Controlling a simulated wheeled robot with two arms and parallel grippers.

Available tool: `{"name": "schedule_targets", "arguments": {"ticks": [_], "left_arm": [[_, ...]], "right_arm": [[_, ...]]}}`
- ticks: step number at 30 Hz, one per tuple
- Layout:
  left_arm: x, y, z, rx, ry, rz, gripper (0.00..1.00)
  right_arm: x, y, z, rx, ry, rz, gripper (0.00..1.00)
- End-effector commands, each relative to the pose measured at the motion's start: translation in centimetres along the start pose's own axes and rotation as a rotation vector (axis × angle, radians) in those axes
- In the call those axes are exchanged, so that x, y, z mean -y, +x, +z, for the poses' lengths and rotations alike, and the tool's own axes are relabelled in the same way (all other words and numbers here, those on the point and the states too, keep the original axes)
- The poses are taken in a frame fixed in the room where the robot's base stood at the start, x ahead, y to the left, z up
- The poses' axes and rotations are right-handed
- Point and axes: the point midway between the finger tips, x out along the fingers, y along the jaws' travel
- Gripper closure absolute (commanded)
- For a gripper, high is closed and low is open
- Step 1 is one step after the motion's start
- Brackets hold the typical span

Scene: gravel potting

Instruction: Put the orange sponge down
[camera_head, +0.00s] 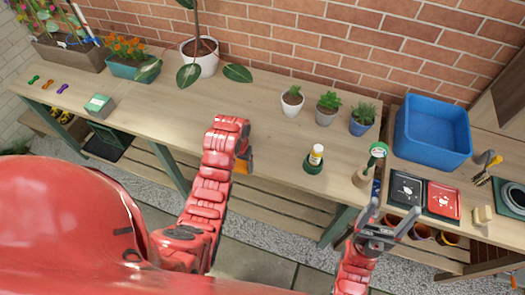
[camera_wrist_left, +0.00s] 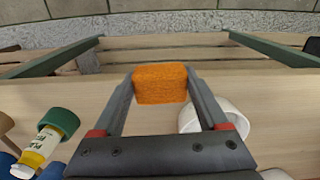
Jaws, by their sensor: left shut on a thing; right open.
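The orange sponge (camera_wrist_left: 160,86) is a small block between the two fingers of my left gripper (camera_wrist_left: 160,74), which is shut on it in the left wrist view. In the head view, only a strip of the sponge (camera_head: 241,168) shows beside my left gripper (camera_head: 244,158), near the front edge of the wooden bench (camera_head: 150,118). Most of it is hidden there by my arm. I cannot tell whether the sponge touches the bench top. My right gripper (camera_head: 387,217) is open and empty in front of the bench, at the right.
A blue bin (camera_head: 432,132), a black tray (camera_head: 405,189) and a red tray (camera_head: 443,200) are at the right. The bench's left-middle is clear.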

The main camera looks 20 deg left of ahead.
Motion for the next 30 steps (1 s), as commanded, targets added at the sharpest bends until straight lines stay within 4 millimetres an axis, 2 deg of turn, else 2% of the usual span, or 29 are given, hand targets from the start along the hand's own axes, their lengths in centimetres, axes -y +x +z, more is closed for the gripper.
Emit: {"name": "schedule_targets", "arguments": {"ticks": [1,4,8,11,22,23,24,30], "left_arm": [[0.4,0.1,1.1,0.005,0.012,0.000,1.00],[0.9,0.3,2.5,0.003,0.037,0.000,1.00],[0.9,0.9,2.3,-0.001,0.052,0.001,1.00],[0.2,1.4,0.4,-0.002,0.055,0.002,1.00],[-2.6,2.6,-7.4,-0.003,0.055,0.000,1.00],[-2.7,1.4,-7.7,0.001,0.054,0.000,1.00],[-2.8,1.2,-8.1,0.001,0.053,0.000,1.00],[-3.6,1.6,-10.2,0.002,0.053,0.001,1.00]], "right_arm": [[0.0,0.6,-0.1,0.000,0.000,0.000,0.19],[-0.1,1.0,-0.2,0.000,0.000,0.000,0.19],[0.0,0.3,-0.1,0.000,0.000,0.000,0.19],[0.1,-1.1,0.2,0.000,0.000,0.000,0.19],[0.4,-8.4,1.4,0.000,0.000,0.000,0.19],[0.3,-6.9,1.2,0.001,0.000,0.000,0.19],[0.3,-6.3,1.1,0.000,0.000,0.000,0.19],[0.3,-5.6,0.9,0.000,0.000,0.000,0.19]]}}
